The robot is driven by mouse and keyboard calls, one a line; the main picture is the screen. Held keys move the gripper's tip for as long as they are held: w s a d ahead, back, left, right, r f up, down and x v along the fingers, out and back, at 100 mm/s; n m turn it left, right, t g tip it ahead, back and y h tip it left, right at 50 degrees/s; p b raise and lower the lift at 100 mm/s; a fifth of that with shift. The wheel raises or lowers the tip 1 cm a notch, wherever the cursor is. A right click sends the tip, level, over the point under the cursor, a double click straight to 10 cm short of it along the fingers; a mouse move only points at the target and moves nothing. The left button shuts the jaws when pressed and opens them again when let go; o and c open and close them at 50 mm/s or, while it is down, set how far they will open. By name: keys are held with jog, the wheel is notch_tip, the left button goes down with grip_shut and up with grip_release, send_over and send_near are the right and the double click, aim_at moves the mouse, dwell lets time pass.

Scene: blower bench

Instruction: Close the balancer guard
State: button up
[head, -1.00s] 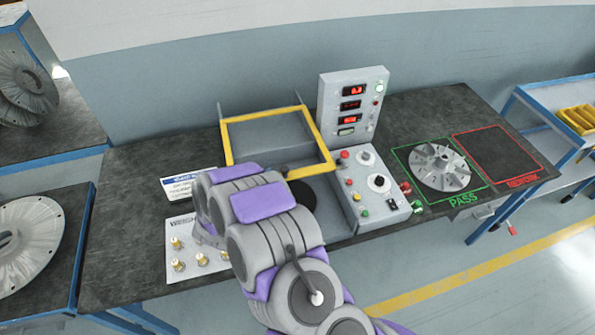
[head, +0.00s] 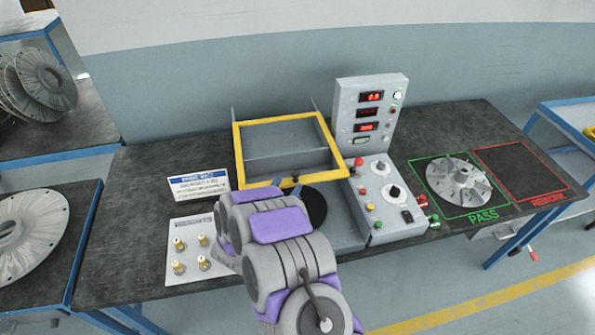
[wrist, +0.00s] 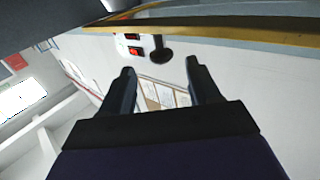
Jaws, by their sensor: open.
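The balancer guard (head: 331,146) is a yellow-edged frame on the grey balancer at the middle of the bench. It stands raised and tilted over the open bay. A small dark knob (head: 295,178) is on its lower front edge. In the wrist view the yellow edge (wrist: 225,29) crosses the top, with the dark knob (wrist: 161,56) below it. My gripper (wrist: 160,68) is open, its fingers apart and empty, with the knob ahead between their directions. Contact is not visible. In the head view my arm hides the gripper. A dark round spindle (head: 313,207) shows below the guard.
The display tower (head: 365,115) and button panel (head: 385,195) stand right of the guard. A finned rotor (head: 457,182) lies on the green PASS square. Left are a sign (head: 199,185) and a plate with brass fittings (head: 190,245). Bare bench (head: 130,240) lies farther left.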

aim_at(298, 170)
jog(key=b+x, duration=0.1)
jog(key=x, duration=0.7)
jog(key=shift+w, duration=0.25)
jog(key=shift+c, duration=0.3)
jog(key=shift+f, duration=0.1)
grip_shut()
